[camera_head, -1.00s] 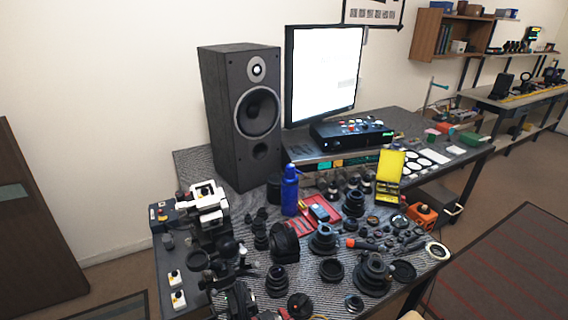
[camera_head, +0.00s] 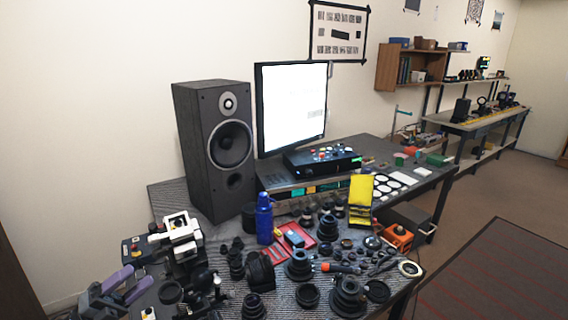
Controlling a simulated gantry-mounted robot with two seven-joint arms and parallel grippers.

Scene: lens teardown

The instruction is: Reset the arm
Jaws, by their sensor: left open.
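My left gripper (camera_head: 138,278) shows at the lower left, its purple fingers spread with nothing visible between them. It is over the near-left corner of the bench, in front of a white-and-black device (camera_head: 180,238). My right gripper is not in view. Camera lenses and lens rings (camera_head: 300,264) stand and lie over the front of the bench, to the right of my left gripper.
A large speaker (camera_head: 214,150), a lit monitor (camera_head: 292,108) and a blue bottle (camera_head: 264,220) stand on the bench. A yellow box (camera_head: 361,198) and orange item (camera_head: 398,237) are at right. Open floor (camera_head: 470,225) lies beyond the bench's right edge.

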